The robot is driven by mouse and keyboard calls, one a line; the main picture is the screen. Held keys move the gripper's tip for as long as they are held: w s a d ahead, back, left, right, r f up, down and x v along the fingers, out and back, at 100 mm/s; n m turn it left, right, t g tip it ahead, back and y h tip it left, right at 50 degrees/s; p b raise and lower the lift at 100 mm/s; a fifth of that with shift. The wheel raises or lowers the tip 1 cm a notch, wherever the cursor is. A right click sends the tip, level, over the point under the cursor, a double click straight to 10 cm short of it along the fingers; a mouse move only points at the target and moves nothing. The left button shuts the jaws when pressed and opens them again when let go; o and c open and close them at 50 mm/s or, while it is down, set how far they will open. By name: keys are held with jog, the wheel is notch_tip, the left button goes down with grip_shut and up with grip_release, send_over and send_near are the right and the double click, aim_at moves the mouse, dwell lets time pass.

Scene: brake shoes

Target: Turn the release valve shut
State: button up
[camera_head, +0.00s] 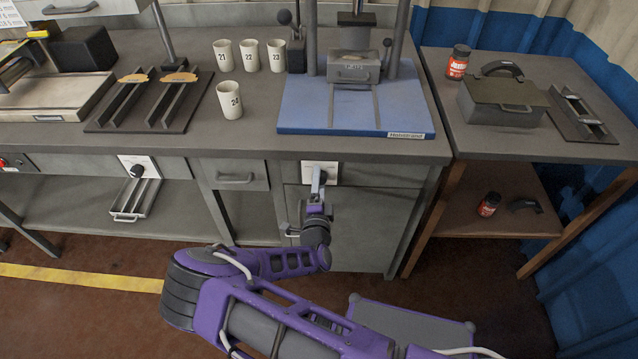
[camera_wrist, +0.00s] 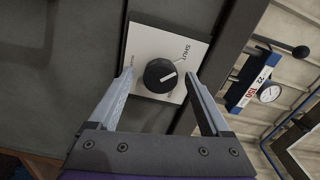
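The release valve shows in the wrist view as a round black knob (camera_wrist: 160,75) with a white pointer line, on a white plate (camera_wrist: 148,40) marked SHUT. The pointer aims right and slightly up in that picture, not straight at the SHUT word at the upper right. A second label on the plate is too small to read. My gripper (camera_wrist: 158,74) is open, with one finger on each side of the knob; I see gaps and cannot tell any contact. In the head view my gripper (camera_head: 318,182) is at the white plate (camera_head: 333,174) on the bench front, hiding the knob.
Above the plate stands a press on a blue base (camera_head: 300,110). Another black knob (camera_head: 137,171) is on the bench front at left. A cabinet door (camera_head: 360,225) is below my gripper. Several numbered cups, including one (camera_head: 229,100) near the edge, stand on the bench.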

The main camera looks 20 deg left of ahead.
jog(key=v, duration=1.7)
jog(key=shift+s, duration=0.2)
jog(key=shift+d, duration=0.1)
